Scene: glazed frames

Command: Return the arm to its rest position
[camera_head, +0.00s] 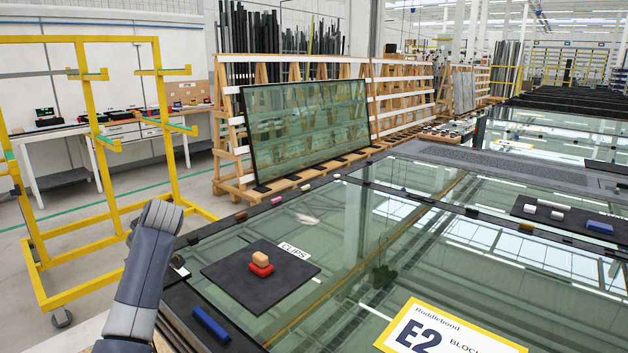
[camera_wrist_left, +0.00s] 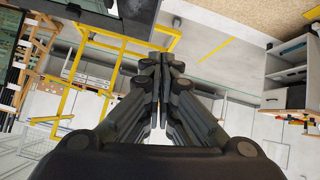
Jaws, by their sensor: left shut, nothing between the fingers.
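My left arm (camera_head: 144,275) rises from the bottom left in the head view, bent at its top beside the glass table's left edge. Its gripper is hidden in that view. In the left wrist view my left gripper (camera_wrist_left: 160,65) is shut, its fingers together with nothing between them. That view is tilted, and the fingers are apart from any object. My right gripper is in neither view.
A glass-topped table (camera_head: 340,255) fills the right. On it lie a black mat (camera_head: 225,283) with stacked red and tan blocks (camera_head: 261,264), a blue block (camera_head: 211,326) and an E2 sign (camera_head: 440,335). A yellow rack (camera_head: 95,130) stands left; open floor lies around it.

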